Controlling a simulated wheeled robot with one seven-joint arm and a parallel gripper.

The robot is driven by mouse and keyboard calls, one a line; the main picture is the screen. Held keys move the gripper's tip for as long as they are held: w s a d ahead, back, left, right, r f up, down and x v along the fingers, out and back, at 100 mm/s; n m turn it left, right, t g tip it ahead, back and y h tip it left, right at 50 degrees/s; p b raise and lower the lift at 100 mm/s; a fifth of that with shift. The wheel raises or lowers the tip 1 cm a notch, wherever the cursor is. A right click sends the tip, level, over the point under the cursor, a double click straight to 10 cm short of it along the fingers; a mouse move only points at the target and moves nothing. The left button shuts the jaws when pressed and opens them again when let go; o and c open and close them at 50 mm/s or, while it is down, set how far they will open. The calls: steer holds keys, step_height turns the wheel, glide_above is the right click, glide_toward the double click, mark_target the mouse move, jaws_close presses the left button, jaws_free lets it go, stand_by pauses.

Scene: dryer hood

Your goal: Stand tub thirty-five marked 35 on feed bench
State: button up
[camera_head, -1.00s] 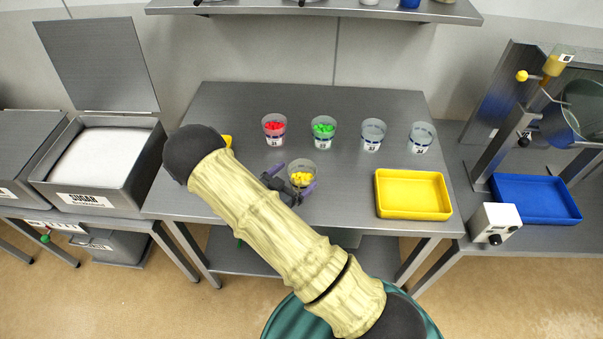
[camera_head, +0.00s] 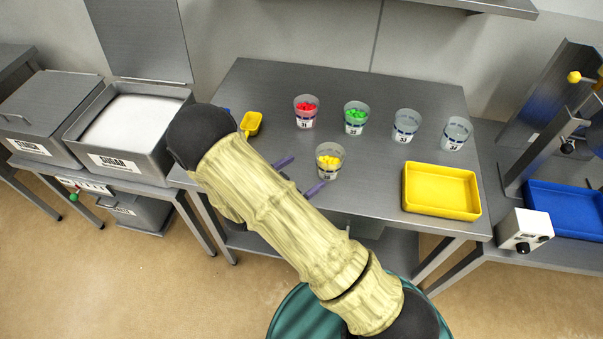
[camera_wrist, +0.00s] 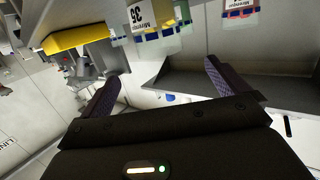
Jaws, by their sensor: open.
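A clear tub of yellow pieces (camera_head: 329,162) stands upright on the middle steel bench (camera_head: 380,210), near its front. Its label is too small to read in the head view. My arm hides part of the bench's front left.
Behind stand tubs with red pieces (camera_head: 306,113) and green pieces (camera_head: 355,118), and two that look empty (camera_head: 405,125) (camera_head: 456,133). A yellow tray (camera_head: 440,190) lies to the right, a yellow scoop (camera_head: 251,123) to the left. A sugar bin (camera_head: 130,125) is farther left.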

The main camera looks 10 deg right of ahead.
steer(key=shift+d, duration=0.1)
steer(key=w+r+n+g+y, duration=0.25)
steer(key=r+n+y, duration=0.35)
steer(key=y, duration=0.5)
steer(key=s+d+r+n+g, duration=0.1)
steer(key=s+d+r, duration=0.1)
steer(key=s, duration=0.3)
steer(key=s+d+r+n+g+y, duration=0.1)
steer(key=s+d+r+n+g, duration=0.1)
steer(key=s, duration=0.4)
steer(key=s+d+r+n+g, duration=0.1)
steer(key=s+d+r+g, duration=0.1)
steer(key=s+d, duration=0.3)
steer(key=shift+s+r+y, duration=0.15)
steer(key=shift+r+y, duration=0.25)
steer(key=shift+r, duration=0.35)
steer(key=shift+d, duration=0.1)
